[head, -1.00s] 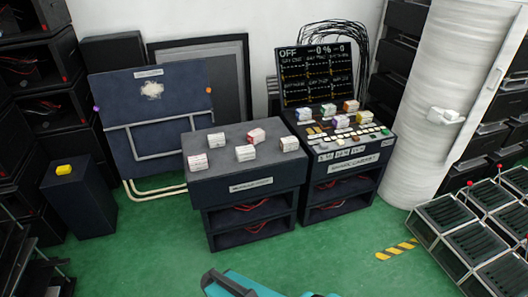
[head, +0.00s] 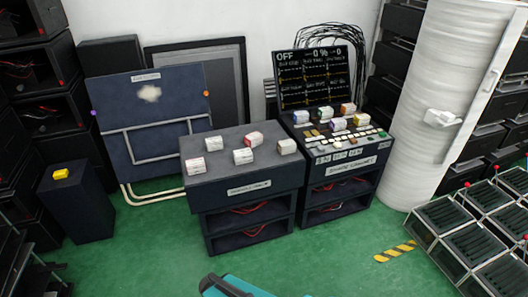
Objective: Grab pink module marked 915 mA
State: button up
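Several small white blocks with printed sides sit on the dark module table in the middle. One block with red-pink sides (head: 253,139) is at its back. A block with faint pinkish print (head: 195,166) is at the front left. Other pale blocks are at the back left (head: 214,143), front middle (head: 243,156) and right (head: 287,146). The printing is too small to read, so I cannot tell which is marked 915 mA. My gripper is not in view; only a teal and dark part of my own body shows at the bottom edge.
The module table (head: 240,187) adjoins a control cabinet (head: 345,158) carrying coloured blocks and a display (head: 313,75) reading OFF and 0 %. A yellow block (head: 61,174) sits on a dark pedestal (head: 78,207) at left. The green floor (head: 330,250) in front is clear.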

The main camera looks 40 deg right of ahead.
aim_at(195, 166)
jog(key=k, duration=0.65)
jog(key=u, duration=0.4)
jog(key=i, duration=1.1)
jog(key=u, duration=0.65)
